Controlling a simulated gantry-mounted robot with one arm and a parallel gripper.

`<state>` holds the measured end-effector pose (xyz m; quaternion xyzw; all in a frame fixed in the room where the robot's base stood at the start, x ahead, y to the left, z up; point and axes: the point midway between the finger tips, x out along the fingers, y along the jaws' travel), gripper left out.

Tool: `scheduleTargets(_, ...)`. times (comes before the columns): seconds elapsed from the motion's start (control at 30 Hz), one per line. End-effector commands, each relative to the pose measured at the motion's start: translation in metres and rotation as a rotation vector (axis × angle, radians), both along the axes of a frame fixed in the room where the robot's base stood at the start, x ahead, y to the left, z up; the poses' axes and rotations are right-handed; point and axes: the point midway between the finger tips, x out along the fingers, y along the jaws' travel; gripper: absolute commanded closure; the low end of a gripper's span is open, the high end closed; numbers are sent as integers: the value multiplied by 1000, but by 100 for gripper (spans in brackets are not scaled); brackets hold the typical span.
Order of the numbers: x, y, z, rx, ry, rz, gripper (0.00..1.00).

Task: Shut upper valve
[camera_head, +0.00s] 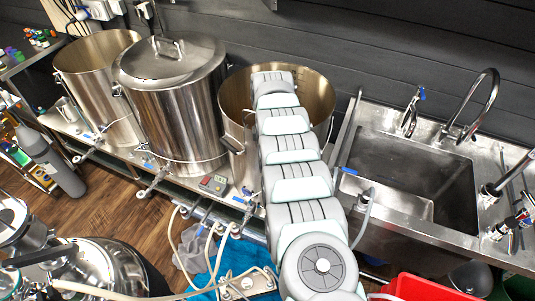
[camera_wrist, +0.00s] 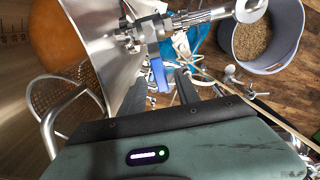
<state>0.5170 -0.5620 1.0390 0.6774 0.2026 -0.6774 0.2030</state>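In the wrist view a steel valve (camera_wrist: 150,28) with a blue lever handle (camera_wrist: 159,75) sits on the side of a steel kettle (camera_wrist: 105,25). The lever points from the valve body down the picture toward my gripper. My gripper (camera_wrist: 162,90) has its two dark fingers apart, one on each side of the lever; I cannot tell whether either touches it. In the head view my arm reaches over the right-hand kettle (camera_head: 235,100) and hides its near side, and my gripper does not show there. I cannot tell from a label which valve is the upper one.
A metal handle (camera_wrist: 50,125) and mesh lie at the left of the wrist view. A bucket of grain (camera_wrist: 292,62) stands on the floor. In the head view, two more kettles (camera_head: 175,105) stand left, a sink (camera_head: 415,170) right, and hoses (camera_head: 215,240) and a red bin (camera_head: 415,288) lie below.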

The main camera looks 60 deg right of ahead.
Motion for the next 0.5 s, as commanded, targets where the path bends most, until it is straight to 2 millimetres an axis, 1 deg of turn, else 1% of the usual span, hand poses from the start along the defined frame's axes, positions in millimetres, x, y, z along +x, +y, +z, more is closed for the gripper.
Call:
scheduleTargets(0.33, 0, 0, 4, 2, 1, 1, 62)
scheduleTargets(0.43, 0, 1, 11, 3, 2, 1, 62)
scheduleTargets(0.5, 1, 0, 19, 0, 0, 1, 62)
